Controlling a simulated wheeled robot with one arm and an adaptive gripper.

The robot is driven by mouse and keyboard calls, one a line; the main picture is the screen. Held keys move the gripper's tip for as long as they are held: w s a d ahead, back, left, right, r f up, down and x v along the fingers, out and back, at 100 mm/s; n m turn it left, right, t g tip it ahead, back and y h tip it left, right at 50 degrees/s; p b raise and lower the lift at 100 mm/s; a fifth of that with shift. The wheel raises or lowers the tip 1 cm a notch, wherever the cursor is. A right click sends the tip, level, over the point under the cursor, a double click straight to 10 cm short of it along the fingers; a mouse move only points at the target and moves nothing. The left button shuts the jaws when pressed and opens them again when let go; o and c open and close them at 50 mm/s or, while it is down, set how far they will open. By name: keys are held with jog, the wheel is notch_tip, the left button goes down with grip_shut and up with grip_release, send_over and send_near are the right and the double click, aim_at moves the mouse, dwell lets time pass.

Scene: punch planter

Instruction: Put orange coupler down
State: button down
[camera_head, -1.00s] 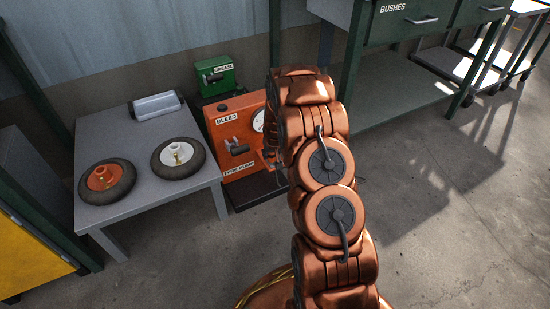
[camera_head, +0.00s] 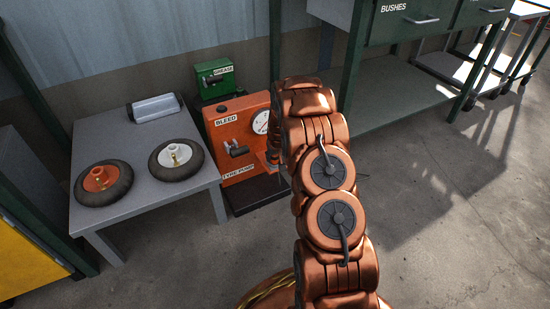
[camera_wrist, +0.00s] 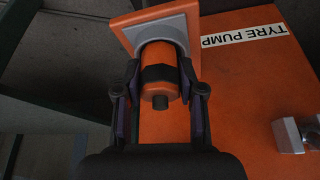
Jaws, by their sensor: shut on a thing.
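The orange coupler (camera_wrist: 158,60), with a black band and a dark stub at its near end, is between the two dark fingers of my gripper (camera_wrist: 160,88) in the wrist view. My gripper is shut on it. The coupler's far end is at the grey-lined opening of an orange holder (camera_wrist: 123,27) on the side of the orange tyre pump (camera_head: 232,135). I cannot tell how deep it sits. In the head view my arm hides the gripper and coupler.
A green grease box (camera_head: 214,77) stands behind. Floor (camera_head: 450,240) at right is clear.

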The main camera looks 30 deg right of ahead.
jog(key=shift+s+a+f, duration=0.1)
jog(key=shift+s+f, duration=0.15)
jog(key=shift+f, duration=0.35)
jog(key=c, duration=1.1)
grip_release()
jog(key=shift+f, duration=0.1)
jog(key=shift+o, duration=0.9)
jog(key=shift+f, duration=0.25)
jog(key=shift+o, duration=1.1)
jog(key=shift+s, duration=0.1)
jog(key=shift+r, duration=0.2)
